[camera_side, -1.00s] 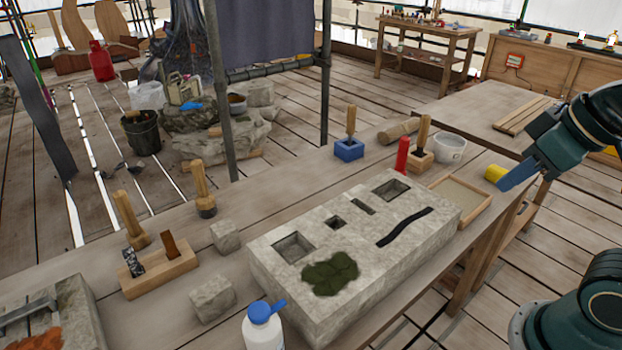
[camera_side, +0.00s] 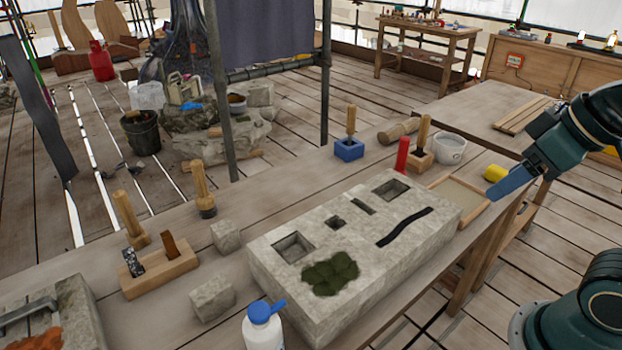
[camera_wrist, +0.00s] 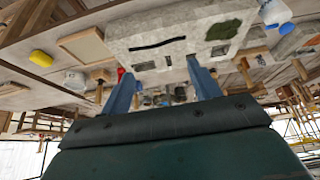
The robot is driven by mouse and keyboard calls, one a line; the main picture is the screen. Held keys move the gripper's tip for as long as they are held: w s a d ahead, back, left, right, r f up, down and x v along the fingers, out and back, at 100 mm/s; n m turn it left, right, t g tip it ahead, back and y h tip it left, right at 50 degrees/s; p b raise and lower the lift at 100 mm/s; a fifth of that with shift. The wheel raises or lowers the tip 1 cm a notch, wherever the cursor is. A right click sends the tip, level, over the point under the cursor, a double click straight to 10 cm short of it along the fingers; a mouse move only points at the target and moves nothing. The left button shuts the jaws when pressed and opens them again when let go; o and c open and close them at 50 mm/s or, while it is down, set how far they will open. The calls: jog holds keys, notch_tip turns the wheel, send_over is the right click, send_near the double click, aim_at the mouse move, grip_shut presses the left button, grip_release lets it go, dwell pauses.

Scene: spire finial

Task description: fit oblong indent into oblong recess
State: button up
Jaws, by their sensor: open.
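The pale stone block (camera_side: 285,285) lies on the bench, with square recesses and a narrow oblong recess (camera_side: 363,207) in its top. The stone block also shows upside down at the top of the wrist view (camera_wrist: 125,32). I cannot tell which piece is the oblong indent; two handled pieces, one with a blue base (camera_side: 349,150) and one with a wooden base (camera_side: 420,160), stand behind the block. My gripper (camera_side: 494,194) is open and empty, right of the block beside the tray. In the wrist view its blue fingers (camera_wrist: 162,78) are spread apart.
A blue-capped bottle (camera_side: 262,325) stands in front of the block. Stone cubes and mallets are at left.

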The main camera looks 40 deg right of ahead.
jog(key=w+a+r+n+g+y, duration=0.1)
jog(key=w+a+r+n, duration=0.3)
jog(key=w, duration=0.6)
jog(key=n+g+y, duration=0.3)
jog(key=n+g, duration=0.2)
jog(key=n, duration=1)
send_over(209, 288)
jog(key=d, duration=0.5)
notch_tip(209, 288, down, 18)
jog(key=shift+w+r, duration=0.25)
jog(key=shift+y, duration=0.3)
jog(key=shift+x, duration=4.3)
